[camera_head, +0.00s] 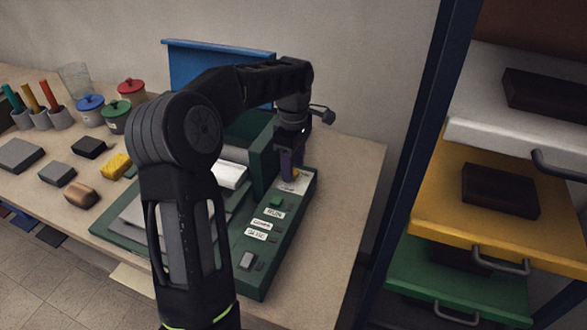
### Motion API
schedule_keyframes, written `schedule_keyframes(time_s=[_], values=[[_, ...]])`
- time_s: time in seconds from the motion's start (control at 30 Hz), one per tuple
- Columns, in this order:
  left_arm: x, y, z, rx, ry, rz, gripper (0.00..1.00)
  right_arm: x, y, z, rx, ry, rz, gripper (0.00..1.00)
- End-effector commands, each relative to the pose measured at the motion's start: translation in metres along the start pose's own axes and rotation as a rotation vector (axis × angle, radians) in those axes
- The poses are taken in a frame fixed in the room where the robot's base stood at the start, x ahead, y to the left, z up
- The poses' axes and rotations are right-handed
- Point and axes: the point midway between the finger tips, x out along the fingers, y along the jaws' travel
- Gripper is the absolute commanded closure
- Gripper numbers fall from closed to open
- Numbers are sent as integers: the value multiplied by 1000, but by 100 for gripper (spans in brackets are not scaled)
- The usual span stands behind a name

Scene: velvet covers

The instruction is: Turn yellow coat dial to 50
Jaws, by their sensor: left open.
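A dark green machine (272,256) stands on the table with a control panel along its right side. At the panel's far end a small yellow piece, apparently the yellow coat dial (295,173), shows beside a white label. Its setting cannot be read. My left gripper (290,168) points down right over the dial and partly hides it. Its jaws are open around or just above the dial; I cannot tell whether they touch it. My left arm covers much of the machine's middle. My right gripper is not in view.
The panel also has a green button (276,201), small labels and a grey switch (247,260). A blue board (200,62) stands behind. Lidded pots, including a red one (132,92), and several blocks lie left. A rack with a yellow drawer (440,200) stands right.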

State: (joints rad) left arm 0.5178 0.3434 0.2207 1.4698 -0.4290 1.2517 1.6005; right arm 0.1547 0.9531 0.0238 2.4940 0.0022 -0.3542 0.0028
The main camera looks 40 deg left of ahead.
Motion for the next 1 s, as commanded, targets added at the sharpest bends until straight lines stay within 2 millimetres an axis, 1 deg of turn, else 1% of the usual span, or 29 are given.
schedule_keyframes(time_s=[0.1,0.2,0.47,1.0], values=[[12,0,0,-1,0,-2,50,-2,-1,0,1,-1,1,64],[17,0,0,-1,0,-1,50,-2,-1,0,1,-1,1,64],[18,0,0,-1,0,0,51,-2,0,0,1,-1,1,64],[18,0,0,0,0,0,95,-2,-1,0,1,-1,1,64]])
